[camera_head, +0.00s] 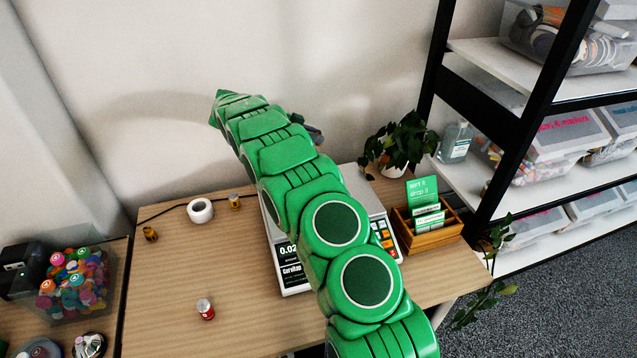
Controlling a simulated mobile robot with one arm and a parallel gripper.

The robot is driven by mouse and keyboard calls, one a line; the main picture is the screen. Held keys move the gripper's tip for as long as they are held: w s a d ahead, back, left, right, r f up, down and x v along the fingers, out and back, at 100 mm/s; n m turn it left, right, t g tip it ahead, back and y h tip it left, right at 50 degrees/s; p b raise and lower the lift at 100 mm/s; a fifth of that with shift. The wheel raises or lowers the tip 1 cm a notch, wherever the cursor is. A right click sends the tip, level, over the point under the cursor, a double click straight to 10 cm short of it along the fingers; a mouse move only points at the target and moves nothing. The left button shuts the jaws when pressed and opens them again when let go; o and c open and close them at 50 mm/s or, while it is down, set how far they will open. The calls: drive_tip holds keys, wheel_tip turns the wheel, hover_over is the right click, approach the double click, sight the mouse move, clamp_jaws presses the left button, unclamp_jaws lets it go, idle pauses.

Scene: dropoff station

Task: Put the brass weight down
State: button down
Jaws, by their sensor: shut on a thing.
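My green arm crosses the middle of the head view from the lower right to the upper left. My gripper's fingers are hidden behind the arm, so what they hold does not show. A small dark grey part sticks out beside the upper arm; I cannot tell what it is. A white scale (292,281) stands on the wooden table (165,290), mostly covered by the arm, its display partly readable as 0.02. A small brass-coloured cylinder (235,201) and a darker brass-coloured one (150,233) stand on the table; I cannot tell whether either is a weight.
A wooden card box (430,236) and a potted plant (403,143) stand right of the scale. A bin of coloured caps (76,281) is at left. The table's left front is mostly clear.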

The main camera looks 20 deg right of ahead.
wheel_tip(320, 180, down, 17)
drive_tip(key=shift+r, duration=0.15)
idle(0.7)
drive_tip(key=c, duration=0.9)
unclamp_jaws()
drive_tip(key=shift+a+r, duration=0.15)
drive_tip(key=shift+a, duration=0.05)
drive_tip(key=v, duration=1.1)
drive_tip(key=shift+a+r, duration=0.1)
drive_tip(key=shift+a, duration=0.2)
